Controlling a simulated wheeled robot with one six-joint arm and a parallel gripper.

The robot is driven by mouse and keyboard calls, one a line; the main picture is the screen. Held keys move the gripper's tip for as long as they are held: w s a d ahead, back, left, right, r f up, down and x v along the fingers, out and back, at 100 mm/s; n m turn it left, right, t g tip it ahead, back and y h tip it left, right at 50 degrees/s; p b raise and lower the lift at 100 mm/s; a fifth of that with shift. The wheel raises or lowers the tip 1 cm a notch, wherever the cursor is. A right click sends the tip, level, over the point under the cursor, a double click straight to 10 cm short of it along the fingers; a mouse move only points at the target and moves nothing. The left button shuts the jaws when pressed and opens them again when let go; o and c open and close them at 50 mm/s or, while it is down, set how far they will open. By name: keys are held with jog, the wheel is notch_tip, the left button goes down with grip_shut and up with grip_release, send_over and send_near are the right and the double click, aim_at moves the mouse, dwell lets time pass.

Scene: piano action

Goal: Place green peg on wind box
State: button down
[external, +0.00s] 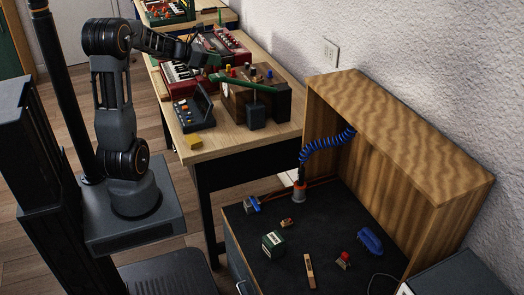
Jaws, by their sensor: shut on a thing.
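My gripper (206,58) is at the end of my raised arm, over the wooden table, just left of and above the wind box. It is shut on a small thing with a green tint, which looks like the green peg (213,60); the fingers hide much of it. The wind box (236,101) is a brown wooden box near the table's right end. Small red, yellow and dark pegs stand on its top. The held peg appears apart from the box top.
Red keyboard instruments (180,78) stand behind. A dark block (256,117) is against the box front. A lower workbench (325,225) holds small parts.

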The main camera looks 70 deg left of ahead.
jog(key=w+a+f, duration=0.2)
jog(key=w+f, duration=0.1)
jog(key=w+a+f, duration=0.3)
jog(key=w+a+f+p, duration=0.1)
jog(key=w+a+f, duration=0.2)
jog(key=w, duration=0.1)
jog(key=shift+f, duration=0.1)
jog(key=shift+w+a+f, duration=0.1)
jog(key=shift+w+f, duration=0.15)
jog(key=shift+f, duration=1.6)
jog(key=shift+f, duration=0.1)
jog(key=c, duration=1.1)
grip_release()
jog(key=v, duration=1.2)
jog(key=shift+b, duration=0.4)
